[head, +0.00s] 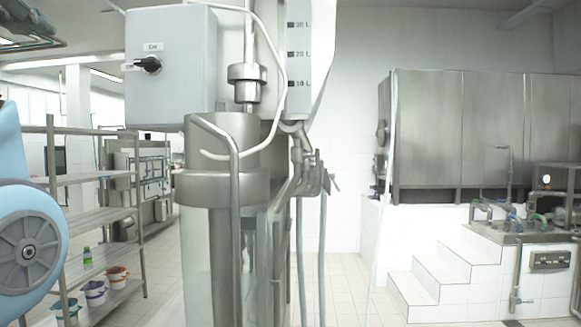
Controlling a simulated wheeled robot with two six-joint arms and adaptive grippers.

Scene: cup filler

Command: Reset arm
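No gripper shows in the head view. A light blue part of my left arm with a round grey joint cover fills the left edge. The cup filler (222,189) stands upright in the middle, a steel cylinder with a bent steel tube in front. A grey control box (171,66) with a black rotary switch (148,64) is at its upper left. A level scale (299,55) with litre marks is at its upper right. My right arm is out of view.
A metal shelf rack (98,217) with buckets and a green bottle stands at the left. White tiled steps (437,277) and a large steel tank (460,130) are at the right. Hoses hang right of the filler. Tiled floor is clear between filler and steps.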

